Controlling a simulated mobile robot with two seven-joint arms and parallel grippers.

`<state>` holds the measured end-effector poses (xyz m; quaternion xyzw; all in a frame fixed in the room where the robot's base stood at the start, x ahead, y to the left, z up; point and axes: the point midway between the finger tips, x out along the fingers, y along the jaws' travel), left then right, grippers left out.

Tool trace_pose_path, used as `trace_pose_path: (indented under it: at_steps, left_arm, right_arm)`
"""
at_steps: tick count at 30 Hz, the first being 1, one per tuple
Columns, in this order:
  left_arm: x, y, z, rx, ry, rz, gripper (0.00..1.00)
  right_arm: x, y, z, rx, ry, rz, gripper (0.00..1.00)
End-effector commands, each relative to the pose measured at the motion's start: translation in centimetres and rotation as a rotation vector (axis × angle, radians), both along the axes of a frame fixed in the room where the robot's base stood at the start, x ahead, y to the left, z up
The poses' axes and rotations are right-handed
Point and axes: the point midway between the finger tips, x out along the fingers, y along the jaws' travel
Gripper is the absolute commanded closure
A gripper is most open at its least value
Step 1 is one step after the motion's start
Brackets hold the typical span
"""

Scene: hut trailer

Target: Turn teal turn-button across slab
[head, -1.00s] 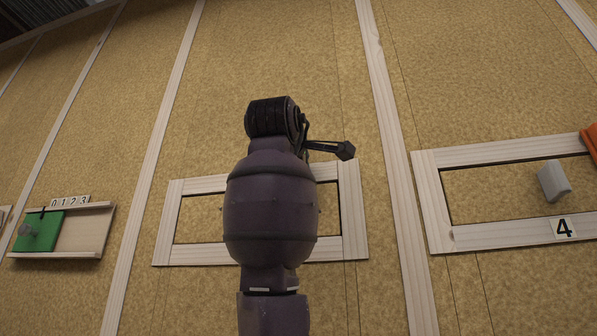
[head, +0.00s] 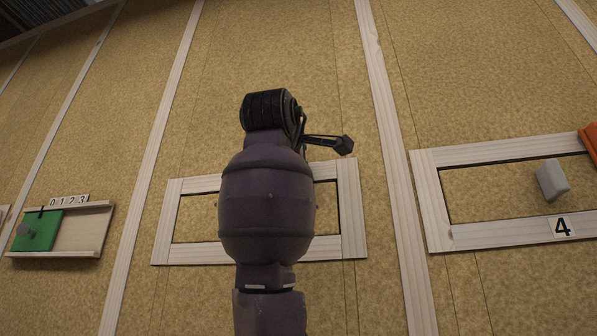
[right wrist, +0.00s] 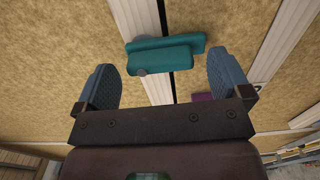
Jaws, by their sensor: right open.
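The teal turn-button (right wrist: 163,54) shows in the right wrist view as a short bar with a rounded grey pivot at its left part. It lies over a pale wooden strip (right wrist: 138,22) and the dark gap beside it. My right gripper (right wrist: 162,64) is open, with one blue finger on each side of the turn-button; I see no finger touching it. In the head view my arm covers the middle of the wall, and neither the turn-button nor the gripper's fingertips can be made out. I cannot tell which surface is the slab. My left gripper is not in view.
A pale wooden frame (head: 190,252) sits behind my arm. A green sliding panel (head: 38,230) is at left. Another frame at right (head: 435,210) holds a grey block (head: 552,180), with a "4" label (head: 563,227). A purple piece (right wrist: 203,97) shows beside my right finger.

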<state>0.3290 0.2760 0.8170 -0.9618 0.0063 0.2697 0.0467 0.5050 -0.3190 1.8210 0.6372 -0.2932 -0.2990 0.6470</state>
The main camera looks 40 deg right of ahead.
Motion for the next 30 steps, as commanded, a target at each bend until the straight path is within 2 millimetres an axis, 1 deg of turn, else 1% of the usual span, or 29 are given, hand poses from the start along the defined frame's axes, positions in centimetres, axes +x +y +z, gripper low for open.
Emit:
trace_pose_path:
  at_steps: [1,9,15,21,30]
  left_arm:
    - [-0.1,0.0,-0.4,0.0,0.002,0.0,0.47]
    - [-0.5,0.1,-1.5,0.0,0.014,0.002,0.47]
    - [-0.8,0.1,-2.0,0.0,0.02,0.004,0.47]
    - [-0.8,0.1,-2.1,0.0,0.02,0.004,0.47]
    - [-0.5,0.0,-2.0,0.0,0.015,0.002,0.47]
  right_arm:
    - [-0.5,0.7,-0.1,-0.002,-0.003,0.002,0.04]
    - [-3.7,4.4,-0.1,-0.002,-0.003,0.001,0.04]
    - [-5.5,6.4,0.0,-0.002,-0.001,0.001,0.04]
    - [-6.1,7.1,0.0,-0.001,-0.001,-0.001,0.04]
    - [-6.1,7.1,0.0,-0.001,-0.001,-0.001,0.04]
